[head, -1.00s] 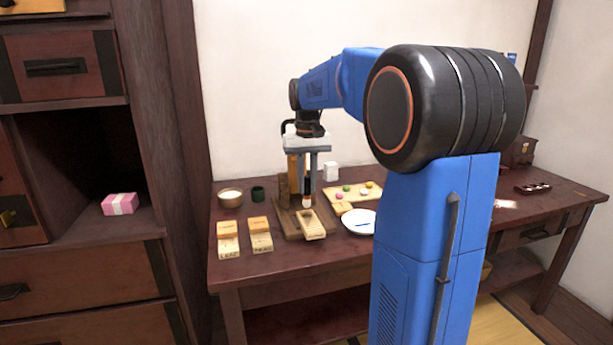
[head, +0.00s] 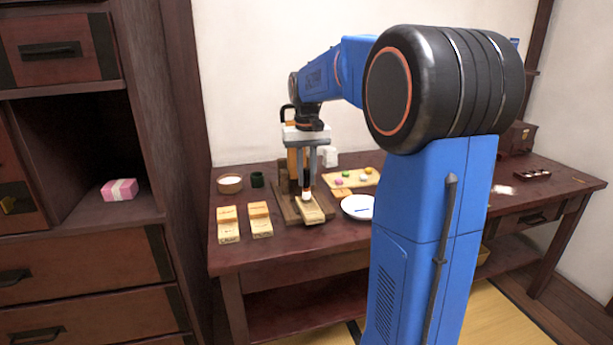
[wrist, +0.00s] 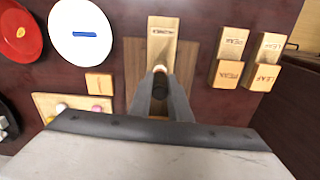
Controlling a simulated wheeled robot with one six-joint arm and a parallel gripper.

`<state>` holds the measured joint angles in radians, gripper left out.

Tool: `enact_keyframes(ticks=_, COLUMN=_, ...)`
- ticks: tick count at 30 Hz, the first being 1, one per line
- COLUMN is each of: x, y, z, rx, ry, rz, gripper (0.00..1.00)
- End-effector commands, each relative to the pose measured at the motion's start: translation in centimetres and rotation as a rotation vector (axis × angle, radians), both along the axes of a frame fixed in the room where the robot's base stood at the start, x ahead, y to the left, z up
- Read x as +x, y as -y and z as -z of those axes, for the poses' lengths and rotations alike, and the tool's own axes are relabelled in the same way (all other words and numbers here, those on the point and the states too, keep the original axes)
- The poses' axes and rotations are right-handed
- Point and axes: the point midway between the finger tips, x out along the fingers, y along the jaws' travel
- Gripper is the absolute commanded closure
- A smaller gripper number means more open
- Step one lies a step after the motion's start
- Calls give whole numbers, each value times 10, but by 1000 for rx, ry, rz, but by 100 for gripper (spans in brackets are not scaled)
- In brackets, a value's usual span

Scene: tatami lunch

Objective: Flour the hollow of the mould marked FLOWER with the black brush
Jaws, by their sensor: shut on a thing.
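My gripper (wrist: 160,88) is shut on the black brush, whose dark handle (wrist: 159,92) shows between the fingers. In the head view my gripper (head: 312,148) points down, and the brush (head: 306,192) stands about upright with its pale tip down. The wrist view shows that mould (wrist: 162,45) with dark lettering too small to read surely. The brush and fingers cover its hollow; I cannot tell whether the tip touches wood.
Moulds marked LEAF (wrist: 264,77) and PEAK (wrist: 228,74) stand to one side. A white plate (head: 357,207) with a blue strip is right of the board. A bowl of white powder (head: 230,183) and a dark green cup (head: 257,179) stand behind the left moulds.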

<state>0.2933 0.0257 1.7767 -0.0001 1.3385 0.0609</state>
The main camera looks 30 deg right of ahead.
Motion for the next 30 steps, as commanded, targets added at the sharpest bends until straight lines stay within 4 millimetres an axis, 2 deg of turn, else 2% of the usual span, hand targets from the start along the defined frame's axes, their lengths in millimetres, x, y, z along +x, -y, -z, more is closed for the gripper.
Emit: enact_keyframes(ticks=30, x=0, y=0, z=8, rx=0, ry=0, rz=0, gripper=100)
